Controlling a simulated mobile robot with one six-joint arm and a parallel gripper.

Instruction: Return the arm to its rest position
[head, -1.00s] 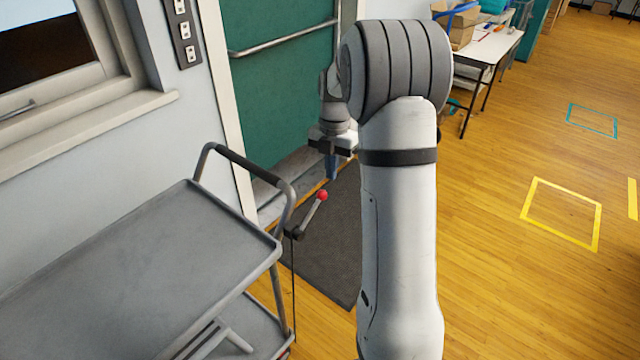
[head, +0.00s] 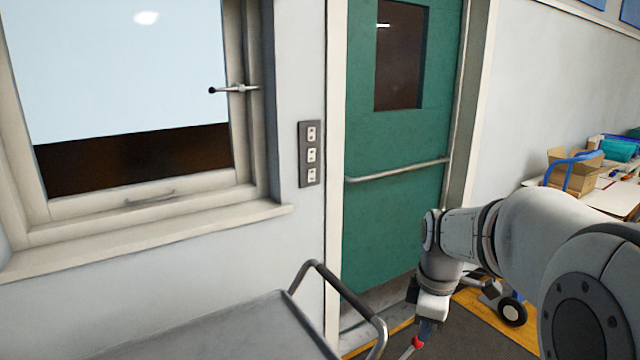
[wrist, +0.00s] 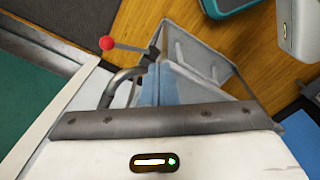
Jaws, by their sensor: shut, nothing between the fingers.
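My arm reaches in from the right of the head view, bent down at the wrist. My gripper (head: 426,331) hangs low in front of the green door, fingers pointing down, shut and empty. In the wrist view the gripper's pale body fills the bottom, and the red knob (wrist: 107,43) shows at upper left.
The grey cart (head: 215,335) stands at the bottom, its handle near my gripper. A green door (head: 395,215) with a push bar is behind. A window is at left, a switch panel (head: 310,154) beside the door. A table with a cardboard box (head: 575,168) is at far right.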

